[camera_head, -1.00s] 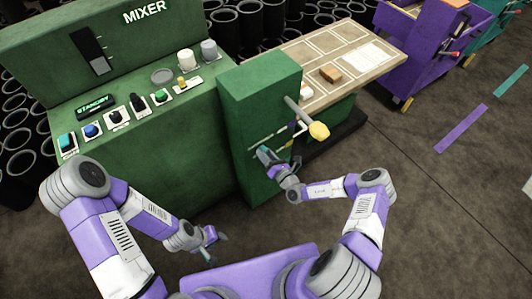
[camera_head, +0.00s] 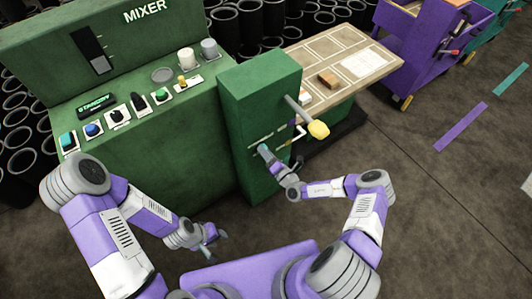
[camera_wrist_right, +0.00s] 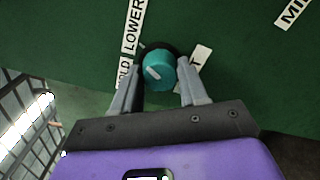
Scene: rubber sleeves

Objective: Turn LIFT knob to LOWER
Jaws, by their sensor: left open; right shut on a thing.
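The teal LIFT knob (camera_wrist_right: 158,72) sits on the green panel in the right wrist view, between the two grey fingers of my right gripper (camera_wrist_right: 158,92). My right gripper is shut on it. A white mark on the knob slants to the upper left in that view. The LOWER label (camera_wrist_right: 133,28) is up and left of the knob. In the head view my right gripper (camera_head: 266,155) is at the green cabinet's front. My left gripper (camera_head: 217,238) is open and empty, low over the floor.
The green MIXER console (camera_head: 150,160) stands at left with buttons and knobs on top. A yellow-ended lever (camera_head: 318,130) sticks out above my right gripper. A bench (camera_head: 310,50) with a brown block (camera_head: 328,78) is behind. The floor at right is open.

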